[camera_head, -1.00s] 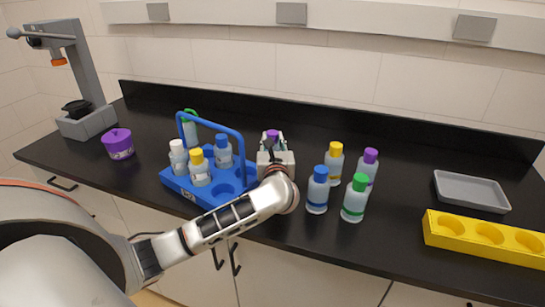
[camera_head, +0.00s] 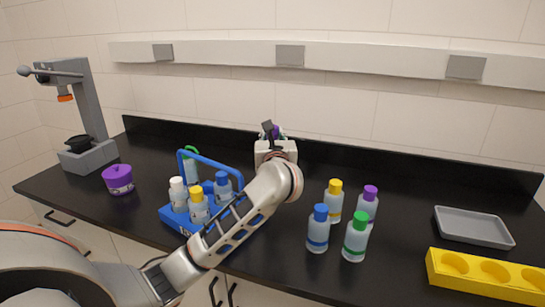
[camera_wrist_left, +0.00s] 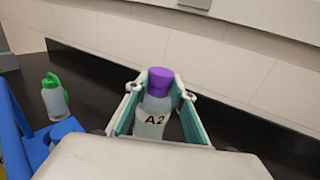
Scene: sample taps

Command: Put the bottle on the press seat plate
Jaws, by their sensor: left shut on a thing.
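My left gripper (camera_head: 270,130) is raised above the counter behind the blue carrier. In the left wrist view the gripper (camera_wrist_left: 160,92) is shut on a bottle (camera_wrist_left: 152,118) with a purple cap and an "A2" label, held between its two fingers. In the head view the arm and gripper hide most of this bottle. The press (camera_head: 88,110) stands at the far left of the counter, with a grey column, a lever and an orange tip. Its dark seat plate (camera_head: 79,143) sits on the grey base below the tip and is empty. My right gripper is not in view.
The blue carrier (camera_head: 176,217) holds several bottles. Several capped bottles (camera_head: 318,230) stand right of my arm. A grey tray (camera_head: 473,228) and a yellow rack (camera_head: 480,275) lie at the right. The back counter is clear.

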